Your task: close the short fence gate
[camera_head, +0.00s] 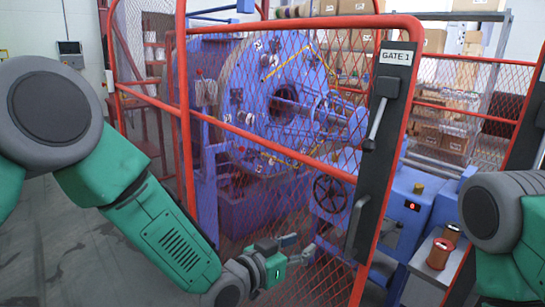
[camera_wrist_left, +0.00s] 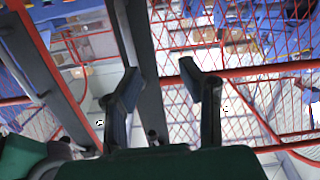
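The gate (camera_head: 270,140) is a red-framed mesh panel with a dark plate (camera_head: 372,190) along its right edge, labelled GATE 1. The plate carries a lever handle (camera_head: 377,122) and a lower grey pull handle (camera_head: 356,225). A gap shows between this edge and a dark, red-edged post (camera_head: 528,125) at the right. My left gripper (camera_head: 298,249) is in front of the lower mesh, left of the pull handle. In the left wrist view its two fingers (camera_wrist_left: 160,88) are apart with nothing gripped, facing the red mesh. My right gripper is out of view.
A blue strander machine (camera_head: 285,95) stands behind the mesh. Through the gap show a blue control box (camera_head: 410,207) and copper-coloured spools (camera_head: 440,252) on a shelf. Fixed red fencing (camera_head: 465,120) and boxes are behind. Grey floor (camera_head: 60,240) is clear at lower left.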

